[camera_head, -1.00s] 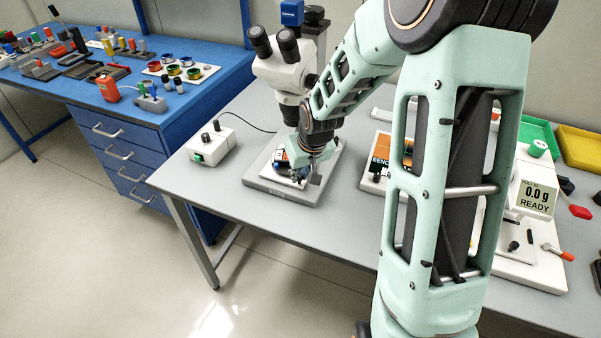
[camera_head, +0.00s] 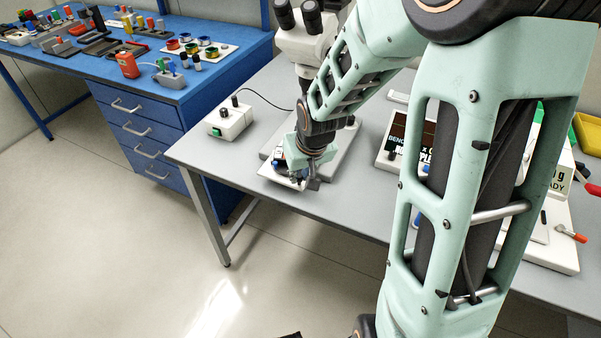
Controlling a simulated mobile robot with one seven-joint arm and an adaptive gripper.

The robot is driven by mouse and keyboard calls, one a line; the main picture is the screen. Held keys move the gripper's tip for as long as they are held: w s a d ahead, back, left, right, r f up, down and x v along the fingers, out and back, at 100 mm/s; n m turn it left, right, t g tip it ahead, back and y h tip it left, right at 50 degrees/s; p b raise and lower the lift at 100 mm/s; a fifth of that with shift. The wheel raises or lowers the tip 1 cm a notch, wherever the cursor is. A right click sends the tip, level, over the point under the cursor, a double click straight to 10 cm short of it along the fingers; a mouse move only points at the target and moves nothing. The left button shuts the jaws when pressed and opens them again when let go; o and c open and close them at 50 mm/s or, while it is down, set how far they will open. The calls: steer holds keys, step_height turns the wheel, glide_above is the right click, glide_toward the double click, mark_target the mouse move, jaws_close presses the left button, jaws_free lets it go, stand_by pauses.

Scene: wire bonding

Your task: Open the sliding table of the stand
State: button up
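The stand is a grey base plate (camera_head: 342,142) under a white stereo microscope (camera_head: 303,38) on the grey table. Its sliding table, a white plate (camera_head: 269,172) carrying small dark, blue and red parts, juts out past the base's front edge toward me. My gripper (camera_head: 301,181) is low at the front of this plate, beneath my wrist. The fingers are small and partly covered by my wrist and the parts, so I cannot tell whether they touch the plate or grip anything.
A white control box (camera_head: 229,122) with a cable stands left of the stand. A white device with a dark display (camera_head: 412,142) stands to the right, partly behind my arm. A blue bench (camera_head: 160,88) with drawers is at the left. The grey table's (camera_head: 215,165) front left corner is clear.

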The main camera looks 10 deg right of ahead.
steer(key=o, duration=0.4)
steer(key=shift+v, duration=3.75)
